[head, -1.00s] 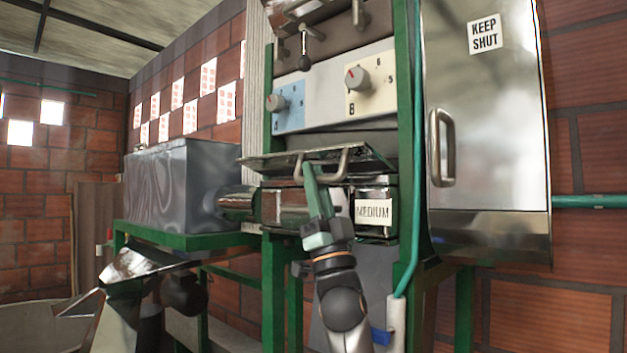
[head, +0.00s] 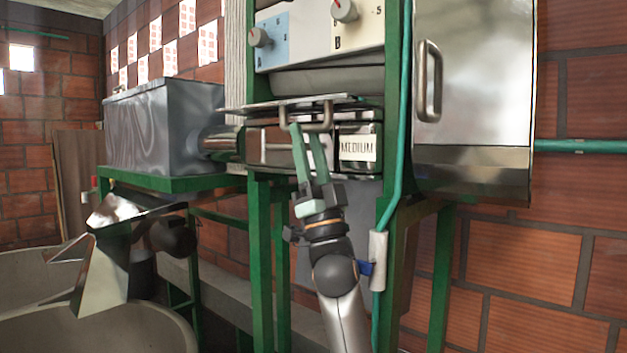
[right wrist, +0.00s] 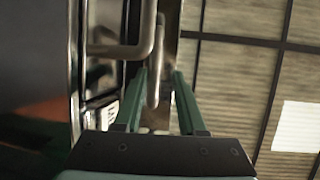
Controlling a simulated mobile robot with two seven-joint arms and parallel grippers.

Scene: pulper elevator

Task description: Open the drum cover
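A flat metal cover (head: 340,99) with a bent bar handle (head: 318,127) sits below the dial panel, lying nearly level; I take it for the drum cover. My right gripper (head: 305,130) reaches up from below, with its green fingers apart and their tips close to the handle. In the right wrist view the open fingers (right wrist: 158,75) point toward a bent metal bar (right wrist: 125,50), and another bar shows in the gap between them. I cannot tell whether the fingers touch the handle. My left gripper is not in view.
A box labelled MEDIUM (head: 358,150) sits just under the cover. A tall metal door (head: 475,90) with its own handle is at right. Green frame posts (head: 262,230) and a green hose (head: 397,150) flank my arm. A grey metal tank (head: 165,125) stands at left.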

